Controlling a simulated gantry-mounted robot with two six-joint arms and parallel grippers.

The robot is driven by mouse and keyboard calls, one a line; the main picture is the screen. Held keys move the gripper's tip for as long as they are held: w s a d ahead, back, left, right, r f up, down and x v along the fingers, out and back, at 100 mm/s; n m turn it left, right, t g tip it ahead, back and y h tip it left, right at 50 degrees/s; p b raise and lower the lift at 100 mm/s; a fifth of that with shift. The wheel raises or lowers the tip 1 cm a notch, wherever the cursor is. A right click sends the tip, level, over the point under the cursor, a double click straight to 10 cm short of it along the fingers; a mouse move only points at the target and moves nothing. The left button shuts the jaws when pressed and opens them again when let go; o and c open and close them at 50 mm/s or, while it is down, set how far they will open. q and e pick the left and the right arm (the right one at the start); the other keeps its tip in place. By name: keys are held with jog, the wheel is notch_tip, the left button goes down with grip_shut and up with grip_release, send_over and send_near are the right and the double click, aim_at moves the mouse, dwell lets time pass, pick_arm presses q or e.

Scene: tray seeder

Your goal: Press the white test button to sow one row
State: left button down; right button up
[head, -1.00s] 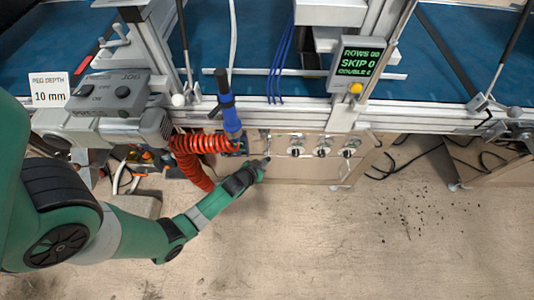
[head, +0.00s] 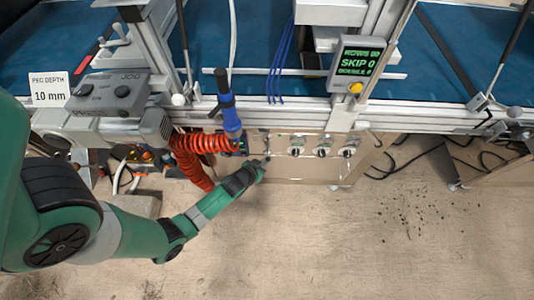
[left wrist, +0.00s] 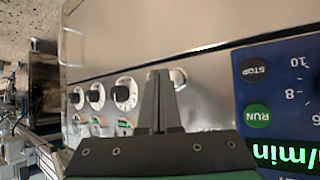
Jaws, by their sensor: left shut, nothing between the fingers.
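My left gripper (head: 266,160) is shut and empty, its fingertips close to the front of the steel control panel (head: 310,168). In the left wrist view the closed fingers (left wrist: 160,74) lie over the panel (left wrist: 205,93). A pale round part (left wrist: 179,78), possibly the white test button, shows partly behind the fingertips; I cannot tell whether they touch it. A display (head: 361,60) shows green text with ROWS, SKIP 0 and a third line. My right gripper is not in view.
Three knobs (head: 323,151) sit right of my gripper. Red coiled hose (head: 196,150) and a blue-handled tool (head: 230,112) hang close above my forearm. A blue box with STOP and RUN buttons (left wrist: 257,116) is at right in the wrist view.

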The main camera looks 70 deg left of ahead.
pick_arm(q)
jog(key=shift+a, duration=0.15)
dwell(0.7)
jog(key=shift+w+a, duration=0.2)
jog(key=shift+a, duration=0.05)
